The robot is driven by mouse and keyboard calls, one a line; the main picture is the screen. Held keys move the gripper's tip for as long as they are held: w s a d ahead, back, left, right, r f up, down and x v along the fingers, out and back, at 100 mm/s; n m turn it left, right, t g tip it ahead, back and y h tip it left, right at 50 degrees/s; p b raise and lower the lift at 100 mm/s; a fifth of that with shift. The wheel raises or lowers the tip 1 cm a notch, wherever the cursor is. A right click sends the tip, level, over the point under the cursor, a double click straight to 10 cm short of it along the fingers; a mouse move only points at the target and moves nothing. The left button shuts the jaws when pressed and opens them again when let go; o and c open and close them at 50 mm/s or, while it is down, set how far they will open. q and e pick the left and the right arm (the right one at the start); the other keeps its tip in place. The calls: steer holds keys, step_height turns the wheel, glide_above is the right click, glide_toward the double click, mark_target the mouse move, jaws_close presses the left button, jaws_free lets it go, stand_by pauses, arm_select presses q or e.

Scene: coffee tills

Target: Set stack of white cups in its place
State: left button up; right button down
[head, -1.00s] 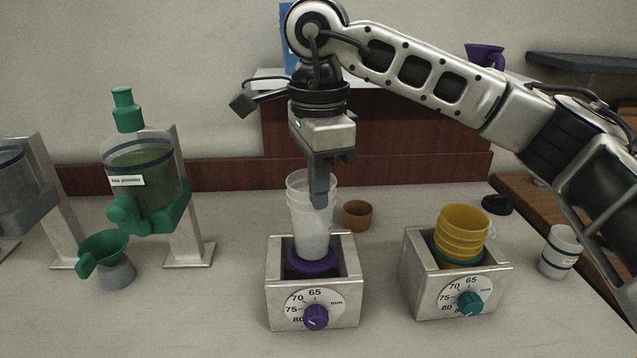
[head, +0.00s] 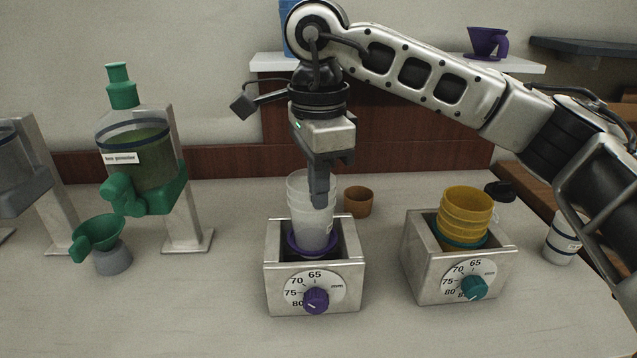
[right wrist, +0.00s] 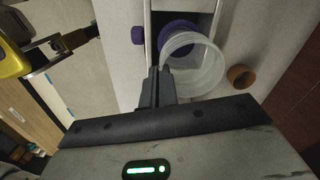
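The stack of white cups (head: 300,207) is translucent and upright over the metal holder with the purple dial (head: 268,285). Its lower end is at the purple ring (head: 292,247) in that holder and looks to be inside it; how deep is unclear. My right gripper (head: 319,195) points down and is shut on the wall of the stack near its rim. In the right wrist view its fingers (right wrist: 160,88) meet at the edge of the cups (right wrist: 207,66), with the purple ring (right wrist: 178,27) partly hidden behind.
To the right, another metal holder (head: 420,275) with a teal dial holds yellow cups (head: 466,208). A brown cup (head: 358,202) stands just behind the white stack. A green-lidded dispenser (head: 140,165) and a green funnel (head: 97,233) stand left. A white container (head: 562,240) stands far right.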

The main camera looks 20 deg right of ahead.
mark_target(319, 240)
steer(key=shift+f+b, duration=0.55)
steer(key=shift+f, duration=0.3)
steer(key=shift+f+b, duration=0.45)
steer(key=shift+f, duration=0.15)
steer(key=shift+f+b, duration=0.4)
steer(key=shift+f, duration=0.15)
steer(key=shift+f+b, duration=0.45)
steer(key=shift+f, duration=0.15)
steer(key=shift+f+b, duration=0.35)
steer(key=shift+f, duration=0.1)
arm_select(q)
steer(key=shift+w+d+f+n, duration=0.1)
steer(key=shift+d+f+n, duration=0.25)
steer(key=shift+f, duration=0.4)
arm_select(e)
steer(key=c, duration=1.3)
jaws_free()
steer(key=shift+r, duration=0.15)
